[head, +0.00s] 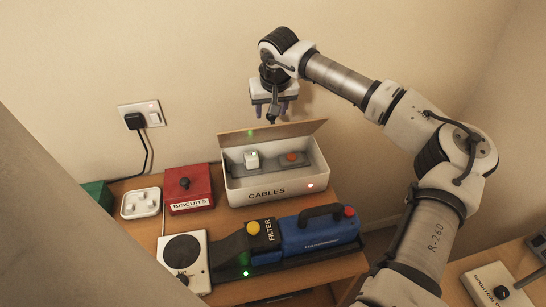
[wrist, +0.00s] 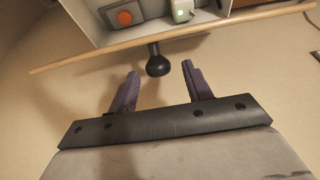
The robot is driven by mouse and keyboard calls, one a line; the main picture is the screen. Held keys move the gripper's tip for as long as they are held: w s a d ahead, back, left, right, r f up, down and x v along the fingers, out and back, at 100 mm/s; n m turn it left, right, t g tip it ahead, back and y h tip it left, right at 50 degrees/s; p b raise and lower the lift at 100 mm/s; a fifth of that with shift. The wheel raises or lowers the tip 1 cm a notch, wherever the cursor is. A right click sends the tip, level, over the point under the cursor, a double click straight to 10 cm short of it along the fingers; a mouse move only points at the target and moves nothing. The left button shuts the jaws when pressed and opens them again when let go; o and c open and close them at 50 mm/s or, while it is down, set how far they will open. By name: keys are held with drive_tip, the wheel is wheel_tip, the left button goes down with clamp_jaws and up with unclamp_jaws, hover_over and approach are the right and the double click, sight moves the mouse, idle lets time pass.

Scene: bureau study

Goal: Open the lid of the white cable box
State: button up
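The white cable box (head: 245,191), marked CABLES, stands on the desk near the back wall. Its wooden lid (head: 300,129) is raised at the rear edge, so the inside shows. My gripper (head: 272,108) hangs just above and behind the lid, pointing down. In the wrist view the fingers of my gripper (wrist: 160,70) are spread apart with nothing between their pads. A round black knob (wrist: 157,64) sits beside the lid's edge (wrist: 100,57), just beyond and between the fingertips; it looks clear of both fingers.
Inside the box lies a grey strip with a white plug (head: 252,159) and a red-orange button (head: 292,157). A red BISCUITS box (head: 187,184) stands to the left. A blue FILTER device (head: 318,234) lies in front. The wall is close behind.

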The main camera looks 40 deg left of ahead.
drive_tip(key=shift+o, duration=0.3)
drive_tip(key=shift+s+d+r+p, duration=0.3)
drive_tip(key=shift+s+d+r, duration=0.2)
drive_tip(key=shift+r, duration=0.45)
drive_tip(key=shift+s+d+r+p, duration=0.35)
drive_tip(key=shift+s+d+r, duration=0.15)
drive_tip(key=shift+r, duration=0.45)
drive_tip(key=shift+s+d+r+p, duration=0.35)
drive_tip(key=shift+d+r, duration=0.2)
drive_tip(key=shift+r, duration=0.4)
